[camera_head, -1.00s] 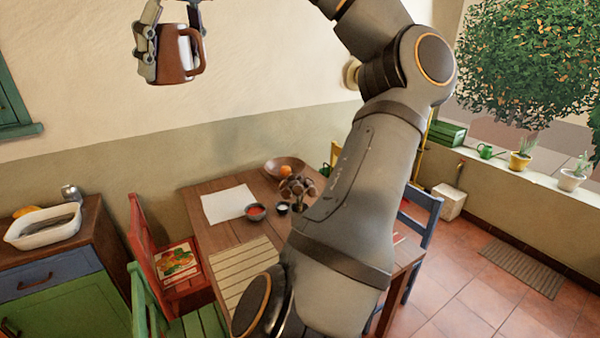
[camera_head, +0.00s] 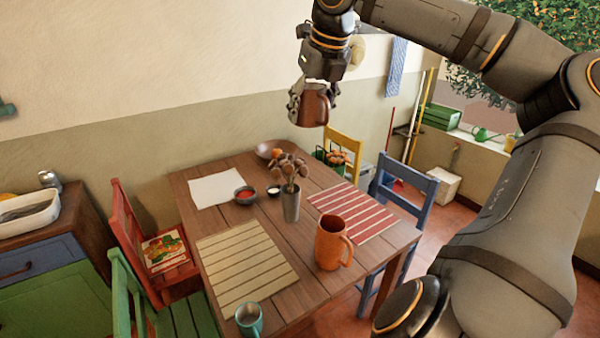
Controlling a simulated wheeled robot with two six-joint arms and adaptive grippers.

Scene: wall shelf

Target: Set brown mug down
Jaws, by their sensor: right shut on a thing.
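The brown mug (camera_head: 311,106) is held in the air at the upper middle of the head view, beyond the table's far right part and well above it. My right gripper (camera_head: 313,98) is shut on the mug, with its fingers on either side of the body. The mug looks roughly upright. The wooden table (camera_head: 207,178) stands below, and its bare planks show between the things on it. My left gripper is not in view.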

